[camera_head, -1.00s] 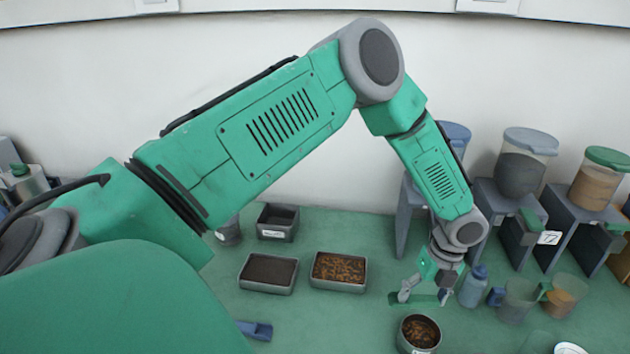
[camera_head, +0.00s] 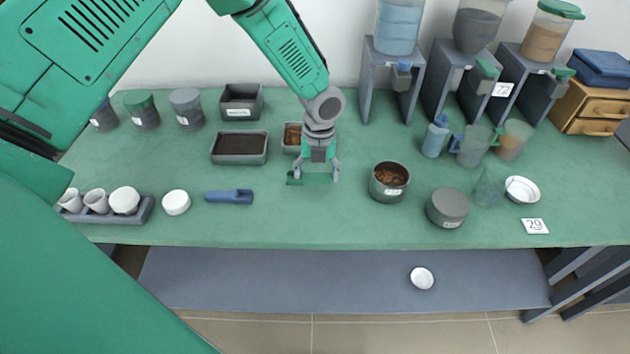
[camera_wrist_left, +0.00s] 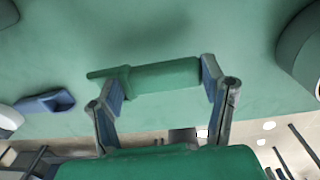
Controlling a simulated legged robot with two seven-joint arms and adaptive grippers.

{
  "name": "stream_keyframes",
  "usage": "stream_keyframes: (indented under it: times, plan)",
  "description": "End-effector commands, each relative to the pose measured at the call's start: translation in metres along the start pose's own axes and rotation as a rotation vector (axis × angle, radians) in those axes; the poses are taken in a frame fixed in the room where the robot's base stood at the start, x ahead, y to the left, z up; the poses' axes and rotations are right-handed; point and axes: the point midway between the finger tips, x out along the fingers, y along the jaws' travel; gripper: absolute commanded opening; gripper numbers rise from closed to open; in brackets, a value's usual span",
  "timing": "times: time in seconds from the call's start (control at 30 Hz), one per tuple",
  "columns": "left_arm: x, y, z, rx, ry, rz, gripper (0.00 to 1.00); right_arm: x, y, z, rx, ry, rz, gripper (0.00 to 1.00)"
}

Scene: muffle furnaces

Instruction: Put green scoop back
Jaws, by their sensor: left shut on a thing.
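The green scoop (camera_head: 309,179) is in my left gripper (camera_head: 314,176), just above or at the green table top between the blue scoop and the round pot; I cannot tell if it touches. In the left wrist view, the scoop (camera_wrist_left: 160,77) lies across between the two fingers of the left gripper (camera_wrist_left: 160,84), which are shut on it. A blue scoop (camera_head: 230,196) lies on the table to the left, also at the left of the wrist view (camera_wrist_left: 45,103). My right gripper does not show.
A round pot with brown contents (camera_head: 389,182) and a grey lidded pot (camera_head: 447,208) stand to the right. A dark-filled tray (camera_head: 240,148) stands behind left, and a partly hidden tray (camera_head: 292,138) behind the gripper. Dispensers (camera_head: 470,70) stand at the back right. The table's front middle is clear.

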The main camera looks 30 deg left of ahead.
Motion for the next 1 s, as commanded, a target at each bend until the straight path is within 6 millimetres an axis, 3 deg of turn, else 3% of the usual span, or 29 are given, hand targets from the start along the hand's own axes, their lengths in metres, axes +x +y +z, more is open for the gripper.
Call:
stream_keyframes:
  times: [0.2, 0.57, 0.6, 0.63, 1.0]
  plan:
    - [0.03, -0.001, 0.0, 0.001, 0.001, 0.002, 0.36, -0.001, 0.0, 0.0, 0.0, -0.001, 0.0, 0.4]
    - [0.036, 0.001, 0.001, 0.0, 0.002, -0.002, 0.36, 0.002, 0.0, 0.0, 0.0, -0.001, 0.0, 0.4]
    - [0.035, 0.0, 0.001, 0.0, 0.001, -0.002, 0.79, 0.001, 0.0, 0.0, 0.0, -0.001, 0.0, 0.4]
    - [0.035, 0.0, 0.001, 0.0, 0.001, -0.001, 0.86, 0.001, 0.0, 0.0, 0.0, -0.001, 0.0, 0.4]
    - [0.026, -0.002, 0.001, 0.001, -0.001, -0.001, 0.86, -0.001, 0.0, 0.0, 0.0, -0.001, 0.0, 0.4]
